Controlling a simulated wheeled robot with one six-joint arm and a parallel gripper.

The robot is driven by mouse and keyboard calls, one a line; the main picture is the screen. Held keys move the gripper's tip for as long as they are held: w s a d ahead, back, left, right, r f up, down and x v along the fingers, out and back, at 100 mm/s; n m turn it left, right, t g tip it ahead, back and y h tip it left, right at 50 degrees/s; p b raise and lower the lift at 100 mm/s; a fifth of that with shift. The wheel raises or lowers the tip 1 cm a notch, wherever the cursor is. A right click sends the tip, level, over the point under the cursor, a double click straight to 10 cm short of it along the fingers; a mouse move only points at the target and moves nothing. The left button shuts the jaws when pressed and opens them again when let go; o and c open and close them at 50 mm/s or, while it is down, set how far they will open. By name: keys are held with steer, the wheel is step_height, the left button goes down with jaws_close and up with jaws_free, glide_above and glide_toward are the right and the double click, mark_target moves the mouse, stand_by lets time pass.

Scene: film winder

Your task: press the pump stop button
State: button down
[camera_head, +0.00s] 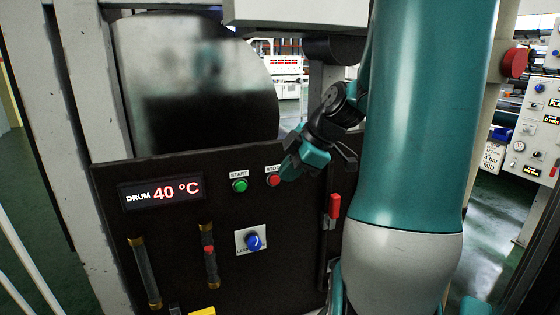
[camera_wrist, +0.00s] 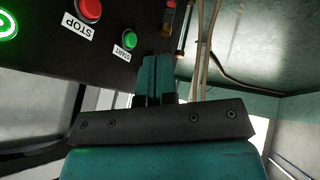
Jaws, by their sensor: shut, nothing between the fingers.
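A red button labelled STOP (camera_head: 273,180) sits on the black panel (camera_head: 200,285), to the right of a green START button (camera_head: 240,186). No pump label is readable. My gripper (camera_head: 286,170) is shut and empty, beside the red button's right edge in the head view. I cannot tell its exact distance from the panel. In the wrist view the labels are upside down: the red STOP button (camera_wrist: 89,9) is at the top left and the green START button (camera_wrist: 129,40) is nearer my shut fingertips (camera_wrist: 156,60). The fingers do not cover either button there.
The panel also has a display reading DRUM 40 °C (camera_head: 162,193), a blue knob (camera_head: 254,242), a red handle (camera_head: 334,206) and a tube with a red mark (camera_head: 209,255). A large drum (camera_head: 195,85) stands behind. A lit green item (camera_wrist: 6,25) shows at the wrist view's left edge.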

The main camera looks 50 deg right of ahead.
mark_target(274, 180)
steer(key=shift+t+h, duration=0.3)
steer(key=shift+h, duration=0.2)
steer(key=s+d, duration=0.1)
steer(key=d+r, duration=0.1)
steer(key=d, duration=0.1)
steer(key=s+d, duration=0.1)
steer(key=shift+s+d+r+p, duration=0.35)
steer(key=w+d+f+p, duration=0.1)
steer(key=w+f+p, duration=0.3)
steer(key=w+f, duration=0.4)
steer(key=shift+w+d+p, duration=0.15)
steer(key=shift+w+p, duration=0.25)
steer(key=shift+w, duration=0.3)
